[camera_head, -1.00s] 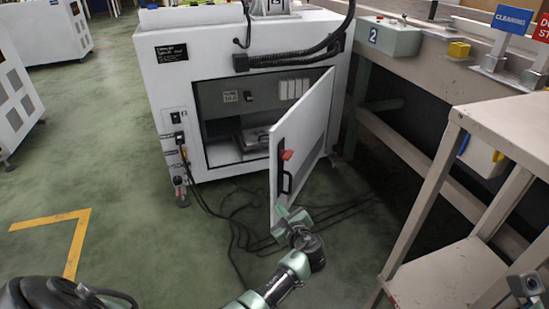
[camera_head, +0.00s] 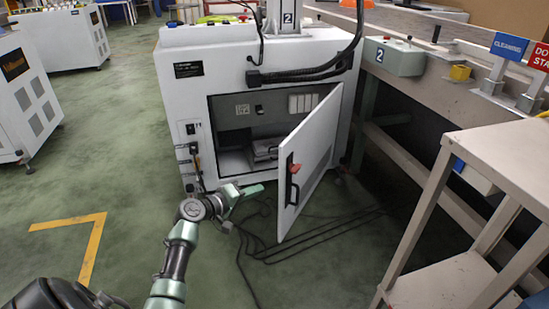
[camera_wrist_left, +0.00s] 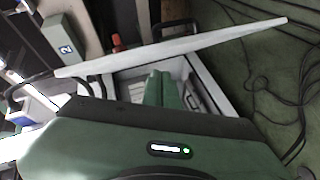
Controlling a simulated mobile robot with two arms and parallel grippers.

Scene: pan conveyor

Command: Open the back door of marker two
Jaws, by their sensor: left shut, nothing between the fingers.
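Marker two is the white cabinet machine (camera_head: 180,100) with a "2" plate on top. Its back door (camera_head: 318,150) stands open, swung out on the right, with a red latch and black handle (camera_head: 291,185) on its outer face. My left gripper (camera_head: 252,189) is shut and empty, left of the door's free edge and in front of the opening's lower part. In the left wrist view the shut fingers (camera_wrist_left: 165,90) point toward the cabinet interior, on the inner side of the door (camera_wrist_left: 170,50), which shows nearly edge-on. I see no contact with the door. My right gripper is not in view.
Cables (camera_head: 300,235) lie on the floor under and around the door. A beige shelf stand (camera_head: 440,270) and the conveyor frame (camera_head: 430,95) stand on the right. Another white machine (camera_head: 20,110) stands at left. Green floor at left is free.

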